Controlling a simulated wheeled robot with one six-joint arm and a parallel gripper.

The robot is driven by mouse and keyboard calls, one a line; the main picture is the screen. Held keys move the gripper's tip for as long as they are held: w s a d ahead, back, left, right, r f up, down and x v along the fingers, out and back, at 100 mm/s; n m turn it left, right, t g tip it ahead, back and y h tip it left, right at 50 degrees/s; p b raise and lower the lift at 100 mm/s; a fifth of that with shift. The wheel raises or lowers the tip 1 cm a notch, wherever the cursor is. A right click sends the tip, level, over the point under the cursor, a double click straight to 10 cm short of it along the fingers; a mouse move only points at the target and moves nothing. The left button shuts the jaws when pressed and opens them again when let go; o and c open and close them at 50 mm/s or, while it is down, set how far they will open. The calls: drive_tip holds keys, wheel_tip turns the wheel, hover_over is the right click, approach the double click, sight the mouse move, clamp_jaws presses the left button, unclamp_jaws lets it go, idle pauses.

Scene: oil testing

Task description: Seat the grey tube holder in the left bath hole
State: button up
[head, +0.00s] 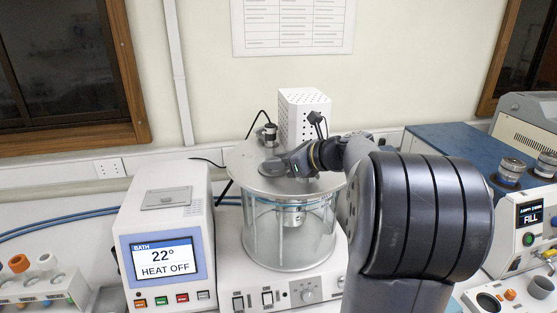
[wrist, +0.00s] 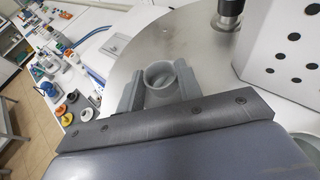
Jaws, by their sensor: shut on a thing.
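The grey tube holder (wrist: 160,88) is a short grey cup with a round open top. It sits between the two fingers of my gripper (wrist: 159,90), which is shut on it. In the head view my gripper (head: 275,166) is over the left part of the round metal bath lid (head: 318,184), on top of the glass bath (head: 262,235). The lid (wrist: 150,45) also shows around the holder in the wrist view. I cannot see the left hole itself. I cannot tell whether the holder is above the lid or in the hole.
A dark fitting (head: 270,134) stands at the back of the lid, beside a white perforated box (head: 303,108). The bath display unit (head: 163,250) reads 22° and HEAT OFF at left. A tube rack (head: 40,292) is far left. A FILL unit (head: 520,225) is at right.

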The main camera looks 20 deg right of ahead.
drive_tip(key=o, duration=0.7)
drive_tip(key=shift+p+v, duration=0.45)
drive_tip(key=shift+v, duration=5.1)
drive_tip(key=shift+f, duration=0.1)
drive_tip(key=x, duration=0.9)
drive_tip(key=shift+s+d, duration=0.1)
